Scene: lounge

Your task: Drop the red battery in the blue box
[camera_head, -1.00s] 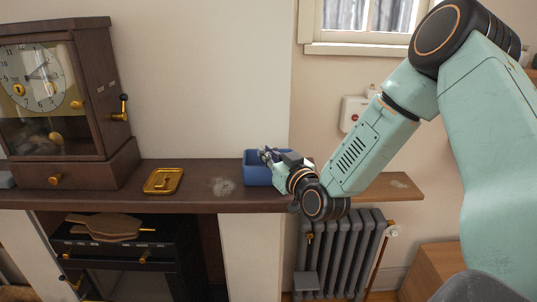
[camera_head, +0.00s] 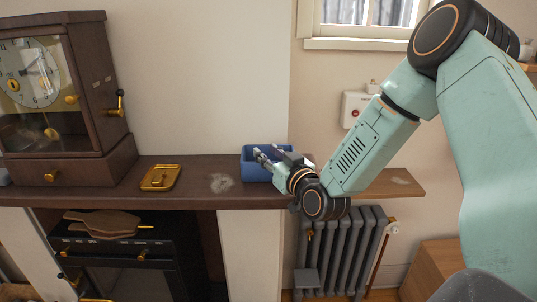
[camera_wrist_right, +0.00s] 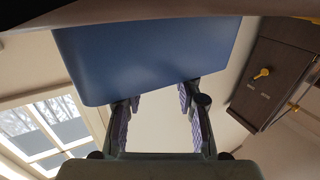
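The blue box (camera_head: 254,172) sits on the dark wooden mantel shelf, left of my right arm. It also fills the upper middle of the right wrist view (camera_wrist_right: 150,60), seen from outside, so its inside is hidden there. My right gripper (camera_head: 268,151) is at the box's rim, its fingertips over the opening. In the right wrist view its two fingers (camera_wrist_right: 158,97) are spread apart with nothing visible between them. The red battery does not show in either view; it may be hidden inside the box. My left gripper is not in view.
A wooden clock (camera_head: 62,100) stands at the left of the mantel shelf (camera_head: 205,200). A brass tray (camera_head: 160,178) lies between clock and box, with free shelf around it. A radiator (camera_head: 345,255) stands below right. A window (camera_head: 365,22) is behind.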

